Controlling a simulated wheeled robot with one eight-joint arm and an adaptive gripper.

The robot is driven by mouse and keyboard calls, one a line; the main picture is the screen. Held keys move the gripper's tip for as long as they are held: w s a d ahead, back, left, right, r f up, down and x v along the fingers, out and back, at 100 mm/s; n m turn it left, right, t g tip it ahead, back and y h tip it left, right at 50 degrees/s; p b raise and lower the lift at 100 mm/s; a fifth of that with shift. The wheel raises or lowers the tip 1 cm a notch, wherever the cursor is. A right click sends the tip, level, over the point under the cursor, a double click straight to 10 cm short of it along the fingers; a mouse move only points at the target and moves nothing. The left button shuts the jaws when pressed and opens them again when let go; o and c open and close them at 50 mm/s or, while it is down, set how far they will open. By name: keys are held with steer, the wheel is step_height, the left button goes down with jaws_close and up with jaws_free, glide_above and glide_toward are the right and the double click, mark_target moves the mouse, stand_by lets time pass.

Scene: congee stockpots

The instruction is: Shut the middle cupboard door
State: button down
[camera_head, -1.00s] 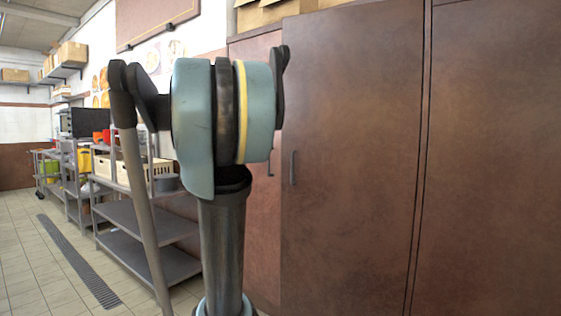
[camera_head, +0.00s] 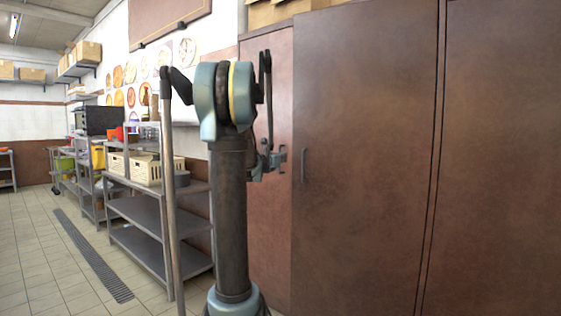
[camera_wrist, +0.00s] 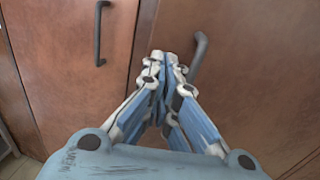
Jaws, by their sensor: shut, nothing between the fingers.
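The middle cupboard door (camera_head: 365,190) is a tall brown panel with a dark vertical handle (camera_head: 304,165) near its left edge. It stands slightly proud of the left door (camera_head: 266,225), and a strip of its edge shows in the wrist view (camera_wrist: 146,45). How far it stands open is hard to tell. My gripper (camera_head: 280,158) is shut and empty. In the wrist view its fingertips (camera_wrist: 165,62) are in front of the middle door's left edge, just left of its handle (camera_wrist: 198,52). Contact with the door cannot be made out.
The left door's handle (camera_wrist: 100,32) shows in the wrist view. The right door (camera_head: 495,180) is flush along its seam. A grey shelf rack (camera_head: 150,220) with cream crates (camera_head: 146,168) stands left of the cupboard. Tiled floor (camera_head: 40,260) is free at far left.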

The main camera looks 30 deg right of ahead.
mark_target(295, 154)
steer(key=x, duration=1)
steer(key=shift+w+d, duration=0.25)
steer(key=shift+d, duration=0.1)
